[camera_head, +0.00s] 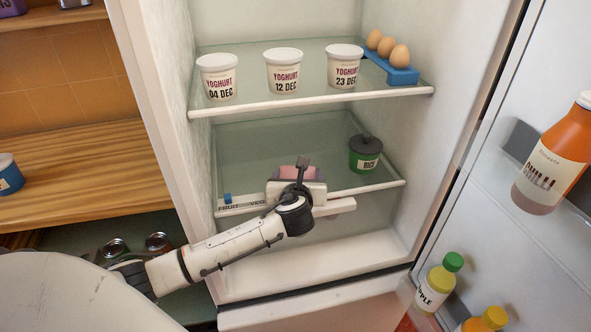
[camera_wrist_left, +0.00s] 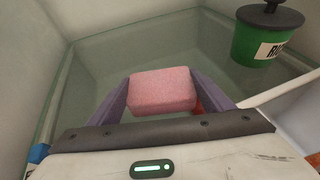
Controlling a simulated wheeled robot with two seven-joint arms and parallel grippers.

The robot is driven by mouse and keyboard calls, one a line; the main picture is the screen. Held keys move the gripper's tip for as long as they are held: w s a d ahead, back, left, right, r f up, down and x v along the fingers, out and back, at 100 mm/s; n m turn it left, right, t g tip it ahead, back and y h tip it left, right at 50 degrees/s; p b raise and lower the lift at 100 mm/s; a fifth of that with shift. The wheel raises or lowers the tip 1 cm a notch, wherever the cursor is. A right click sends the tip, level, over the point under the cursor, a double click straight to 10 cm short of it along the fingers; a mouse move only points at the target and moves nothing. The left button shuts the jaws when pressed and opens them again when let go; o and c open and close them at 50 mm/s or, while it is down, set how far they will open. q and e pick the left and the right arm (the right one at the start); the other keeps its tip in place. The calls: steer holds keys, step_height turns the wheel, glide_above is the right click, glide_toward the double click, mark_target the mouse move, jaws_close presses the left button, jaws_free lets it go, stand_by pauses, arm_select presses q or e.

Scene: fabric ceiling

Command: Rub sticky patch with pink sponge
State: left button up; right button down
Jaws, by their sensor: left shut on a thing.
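The pink sponge (camera_wrist_left: 163,90) is held between the fingers of my left gripper (camera_wrist_left: 165,98), as the left wrist view shows. In the head view, my left gripper (camera_head: 297,180) reaches over the front edge of the lower fridge shelf (camera_head: 260,140), and the top of the sponge (camera_head: 296,173) shows just beyond it. A small red bit (camera_wrist_left: 200,107) shows at the right side of the sponge in the left wrist view; I cannot tell whether it is the sticky patch. No other patch shows clearly. My right gripper is not in view.
A green tub with a dark lid (camera_head: 365,153) stands right on the same shelf. A small blue thing (camera_head: 228,198) is at the front left. Yoghurt pots (camera_head: 284,72) and eggs on a blue holder (camera_head: 402,75) stand above. The shelf's back left is clear.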

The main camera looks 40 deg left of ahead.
mark_target(309, 177)
arm_select(q)
steer(key=shift+s+d+f, duration=0.2)
steer(key=shift+s+d, duration=0.25)
steer(key=shift+d, duration=0.05)
steer(key=shift+w+a+r, duration=0.1)
steer(key=shift+w+a, duration=1.15)
steer(key=shift+a, duration=0.2)
steer(key=shift+w+a+r, duration=0.1)
steer(key=shift+w+a, duration=1.15)
steer(key=shift+a, duration=0.2)
steer(key=shift+w+d+f+b, duration=0.1)
steer(key=shift+w+d+b, duration=0.25)
steer(key=shift+w+d, duration=0.65)
steer(key=shift+s+d+p, duration=0.35)
steer(key=shift+s+d, duration=0.4)
steer(key=shift+d, duration=0.15)
steer(key=shift+s+d, duration=1.7)
steer(key=shift+d, duration=0.25)
steer(key=shift+a, duration=0.1)
steer(key=shift+w+a, duration=1.65)
steer(key=shift+a, duration=0.25)
steer(key=shift+w+a, duration=0.8)
steer(key=shift+a, duration=0.15)
